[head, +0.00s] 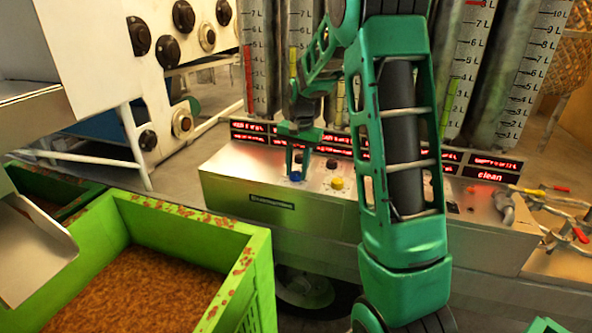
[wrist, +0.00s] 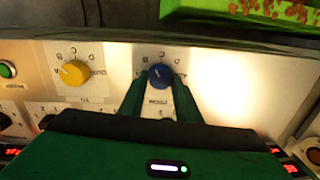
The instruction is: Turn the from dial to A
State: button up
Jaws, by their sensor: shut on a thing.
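A blue dial (head: 296,176) sits on the top of the metal control panel (head: 245,170). My gripper (head: 297,165) reaches down over it, and its two green fingers are shut on the blue dial. In the wrist view, the blue dial (wrist: 159,76) lies between the fingertips (wrist: 158,86), with letters around its far side. Its pointer direction is not clear, and the word below it is too blurred to read. A yellow dial (wrist: 74,72) with its own ring of letters is to the left in the wrist view; it also shows in the head view (head: 336,183).
Red lit displays (head: 490,174) line the panel's back, before tall graduated cylinders (head: 525,75). A green button (wrist: 7,69) is beyond the yellow dial. A green crate (head: 190,215) of brown granules stands at front left. Hoses and red-handled valves (head: 580,235) lie at right.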

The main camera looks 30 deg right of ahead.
jog(key=n, duration=0.6)
jog(key=shift+w+r, duration=0.15)
jog(key=shift+w, duration=0.2)
jog(key=n, duration=0.6)
jog(key=shift+a+g, duration=0.15)
jog(key=shift+g, duration=0.15)
jog(key=o, duration=1.1)
jog(key=shift+c, duration=0.2)
jog(key=shift+s, duration=0.1)
notch_tip(320, 180, up, 10)
jog(key=shift+d+r, duration=0.25)
jog(key=shift+d, duration=0.1)
